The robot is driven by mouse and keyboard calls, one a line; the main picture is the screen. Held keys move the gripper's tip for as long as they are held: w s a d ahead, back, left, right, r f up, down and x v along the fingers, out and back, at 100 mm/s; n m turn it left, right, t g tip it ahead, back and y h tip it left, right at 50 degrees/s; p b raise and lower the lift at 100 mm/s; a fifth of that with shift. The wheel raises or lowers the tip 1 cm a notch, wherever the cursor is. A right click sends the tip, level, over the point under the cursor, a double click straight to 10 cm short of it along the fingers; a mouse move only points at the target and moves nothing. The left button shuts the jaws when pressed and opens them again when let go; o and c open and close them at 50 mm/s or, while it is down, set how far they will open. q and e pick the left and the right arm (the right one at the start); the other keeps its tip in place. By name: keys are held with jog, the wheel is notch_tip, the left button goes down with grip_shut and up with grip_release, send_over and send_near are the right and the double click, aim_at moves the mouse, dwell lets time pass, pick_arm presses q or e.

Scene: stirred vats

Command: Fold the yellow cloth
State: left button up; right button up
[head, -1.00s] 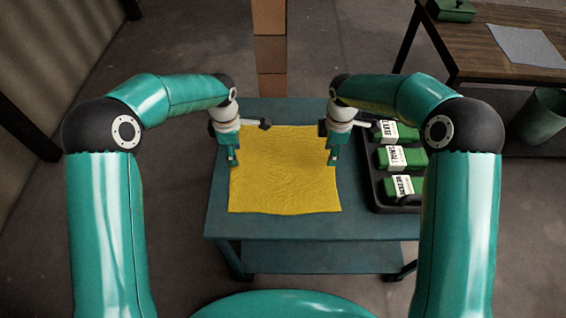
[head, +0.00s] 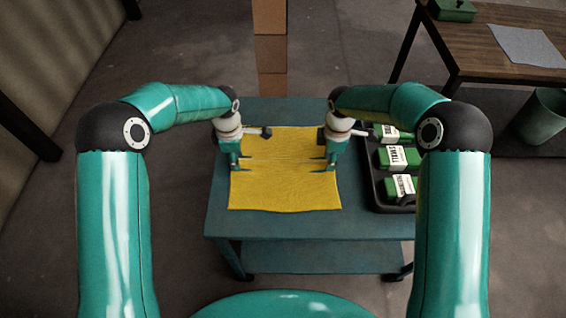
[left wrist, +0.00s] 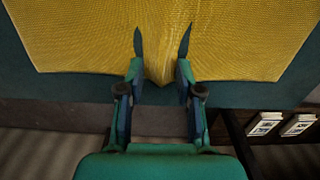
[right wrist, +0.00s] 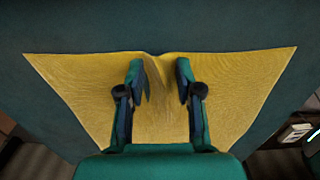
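The yellow cloth (head: 285,195) lies spread on the blue-green table, mostly flat, its near edge toward me. My left gripper (head: 246,164) is at the cloth's left side and my right gripper (head: 315,164) at its right side, with their fingers facing inward. In the left wrist view, the left fingers (left wrist: 161,42) stand apart, with a raised pleat of cloth between them. In the right wrist view, the right fingers (right wrist: 160,72) also stand apart, with a small crease at the cloth's edge between them. The cloth under the arms is partly hidden.
A black tray (head: 377,200) with green, white-labelled packs (head: 397,158) stands right of the cloth. A brown column (head: 270,50) rises behind the table (head: 222,205). A wooden table (head: 480,45) with a grey cloth (head: 525,46) is at the far right.

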pick_arm(q)
jog(key=shift+f, duration=0.15)
jog(key=c, duration=0.5)
pick_arm(e)
jog(key=shift+s+f, duration=0.1)
jog(key=shift+f, duration=0.05)
jog(key=c, duration=0.5)
pick_arm(q)
jog(key=shift+s, duration=0.1)
grip_shut()
pick_arm(e)
grip_shut()
pick_arm(q)
jog(key=shift+s+f, duration=0.1)
pick_arm(e)
jog(key=shift+s+f, duration=0.1)
pick_arm(q)
jog(key=shift+r, duration=0.2)
pick_arm(e)
jog(key=shift+r, duration=0.2)
